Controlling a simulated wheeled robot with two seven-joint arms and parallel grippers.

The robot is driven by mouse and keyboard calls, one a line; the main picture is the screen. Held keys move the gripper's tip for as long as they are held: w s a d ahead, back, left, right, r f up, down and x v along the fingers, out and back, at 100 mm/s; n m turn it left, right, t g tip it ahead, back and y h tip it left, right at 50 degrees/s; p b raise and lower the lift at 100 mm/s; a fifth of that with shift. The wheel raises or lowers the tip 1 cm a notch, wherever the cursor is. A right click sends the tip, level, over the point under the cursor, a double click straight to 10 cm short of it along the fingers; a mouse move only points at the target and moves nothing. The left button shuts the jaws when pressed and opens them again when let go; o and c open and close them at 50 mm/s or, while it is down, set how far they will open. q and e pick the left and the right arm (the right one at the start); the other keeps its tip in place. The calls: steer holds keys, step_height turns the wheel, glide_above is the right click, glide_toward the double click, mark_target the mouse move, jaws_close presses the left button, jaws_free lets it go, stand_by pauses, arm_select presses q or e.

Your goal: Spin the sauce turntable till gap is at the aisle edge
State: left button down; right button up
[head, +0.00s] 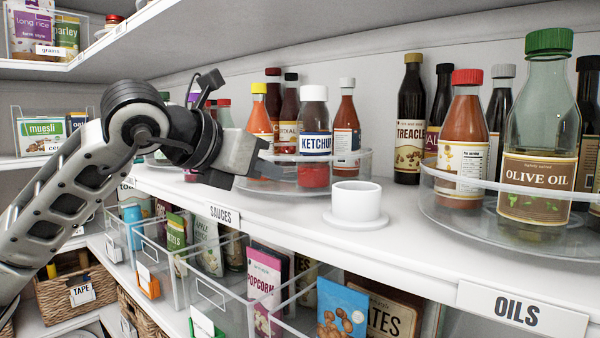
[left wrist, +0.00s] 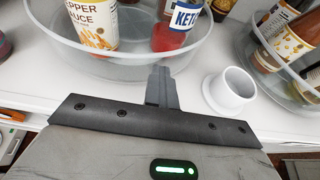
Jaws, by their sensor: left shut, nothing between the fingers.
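The sauce turntable (head: 345,168) is a clear round tray with a raised rim, standing behind the SAUCES label (head: 224,214). It holds a ketchup bottle (head: 314,140), a yellow-capped pepper sauce (head: 259,117), a white-capped red bottle (head: 346,130) and dark bottles behind. In the left wrist view, bare tray shows between the pepper sauce (left wrist: 95,25) and the ketchup (left wrist: 178,25). My left gripper (head: 272,168) is shut and empty at the tray's front left. Its fingertips (left wrist: 160,72) overlap the near rim (left wrist: 100,58); I cannot tell whether they touch. My right gripper is not in view.
A white cup-like piece with a flange (head: 356,203) stands close to the turntable's right front. The oils turntable (head: 455,212) is further right, with a treacle bottle (head: 410,120) behind the space between. Clear bins (head: 205,275) fill the shelf below.

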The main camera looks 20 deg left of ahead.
arm_select(q)
steer(key=shift+w+d+r, duration=0.2)
steer(key=shift+d, duration=0.45)
steer(key=shift+s, duration=0.15)
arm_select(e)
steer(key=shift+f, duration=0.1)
arm_select(q)
steer(key=shift+s+d+f+b, duration=0.1)
steer(key=shift+s+f+b, duration=0.1)
steer(key=shift+s+b, duration=0.25)
steer(key=shift+s+d+b, duration=0.25)
steer(key=shift+s+b, duration=0.05)
steer(key=shift+s, duration=0.85)
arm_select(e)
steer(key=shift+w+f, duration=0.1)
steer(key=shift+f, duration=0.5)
arm_select(q)
steer(key=b+v, duration=0.1)
steer(key=v, duration=1.5)
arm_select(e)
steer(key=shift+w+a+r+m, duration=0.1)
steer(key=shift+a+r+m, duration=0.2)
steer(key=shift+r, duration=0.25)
